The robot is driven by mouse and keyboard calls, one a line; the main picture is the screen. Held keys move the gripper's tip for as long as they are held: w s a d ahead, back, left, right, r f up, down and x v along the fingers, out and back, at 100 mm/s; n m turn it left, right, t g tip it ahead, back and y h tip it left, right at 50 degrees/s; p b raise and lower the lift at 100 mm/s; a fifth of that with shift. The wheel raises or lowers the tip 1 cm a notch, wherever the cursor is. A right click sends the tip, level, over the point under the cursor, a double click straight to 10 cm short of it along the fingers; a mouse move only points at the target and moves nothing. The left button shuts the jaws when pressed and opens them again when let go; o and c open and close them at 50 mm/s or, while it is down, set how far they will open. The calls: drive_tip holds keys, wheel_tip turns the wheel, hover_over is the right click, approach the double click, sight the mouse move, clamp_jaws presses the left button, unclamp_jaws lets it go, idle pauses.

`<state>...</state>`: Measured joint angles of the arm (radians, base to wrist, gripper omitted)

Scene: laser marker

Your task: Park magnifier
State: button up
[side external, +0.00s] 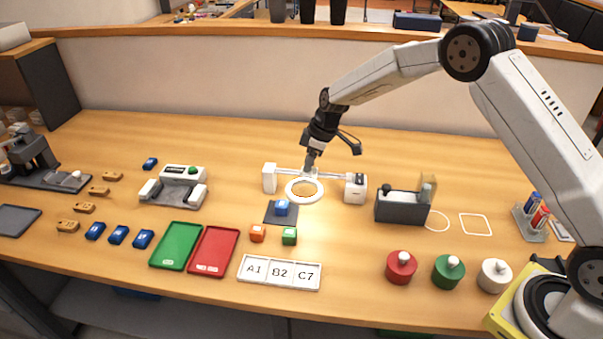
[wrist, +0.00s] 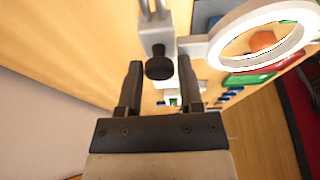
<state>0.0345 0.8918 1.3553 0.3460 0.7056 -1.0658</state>
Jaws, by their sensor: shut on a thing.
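The magnifier (side external: 304,201) is a white ring on a carriage that hangs on a rail between two white posts (side external: 269,178) (side external: 355,188). The ring sits near the middle of the rail, on the near side. In the wrist view the ring (wrist: 216,42) is at the upper right, and its dark round knob (wrist: 159,68) is between my fingers. My gripper (side external: 310,163) reaches down to the carriage from behind; its two dark fingers also show in the wrist view (wrist: 160,80). It is shut on the magnifier's knob. The exact finger contact is hard to see.
A blue cube (side external: 281,208) sits on a dark pad just in front of the ring. A grey device (side external: 402,208) stands right of the rail, a white-grey fixture (side external: 175,190) left. The table behind the rail is clear.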

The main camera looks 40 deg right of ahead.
sight(328, 176)
drive_tip(key=s+d+f, duration=0.1)
drive_tip(key=s+d, duration=0.3)
drive_tip(key=shift+s+d+f, duration=0.15)
drive_tip(key=shift+s+d, duration=0.05)
drive_tip(key=shift+d, duration=0.05)
drive_tip(key=o, duration=0.8)
drive_tip(key=shift+o, duration=0.2)
drive_tip(key=shift+a, duration=0.25)
wheel_tip(328, 176, up, 7)
drive_tip(key=shift+w+r, duration=0.2)
idle(0.9)
drive_tip(key=s+a+m+h, duration=0.2)
drive_tip(key=s+m, duration=0.7)
drive_tip(key=s, duration=1.7)
drive_tip(key=shift+s+f+h, duration=0.25)
drive_tip(key=shift+s+h, duration=0.05)
